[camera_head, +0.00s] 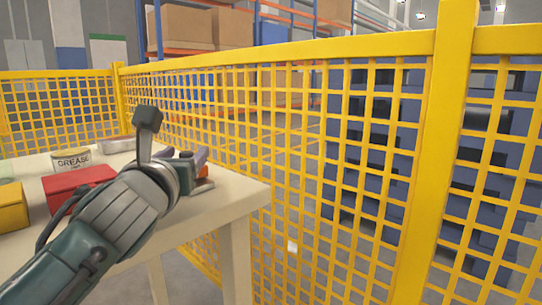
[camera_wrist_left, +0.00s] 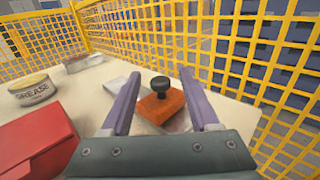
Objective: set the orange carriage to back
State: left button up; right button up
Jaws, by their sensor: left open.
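The orange carriage (camera_wrist_left: 162,105) shows in the left wrist view as a flat orange block with a black knob (camera_wrist_left: 160,84) on top. It sits on a pale metal plate or rail (camera_wrist_left: 118,84) on the table. My left gripper (camera_wrist_left: 158,88) is open, with its two purple fingers on either side of the carriage in that view. I cannot tell whether they touch it. In the head view my left gripper (camera_head: 196,158) is over the table's right end, and a bit of the orange carriage (camera_head: 204,172) shows beside it. My right gripper is not in view.
A cream table (camera_head: 232,192) carries a grease tin (camera_head: 72,161), a red box (camera_head: 76,184), a yellow box (camera_head: 11,207) and a grey metal piece (camera_head: 117,146). A yellow mesh fence (camera_head: 300,150) stands close behind and to the right of the table.

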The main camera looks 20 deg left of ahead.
pick_arm(q)
jog(key=shift+w+a, duration=0.25)
jog(key=shift+w, duration=0.3)
grip_shut()
dwell(1.1)
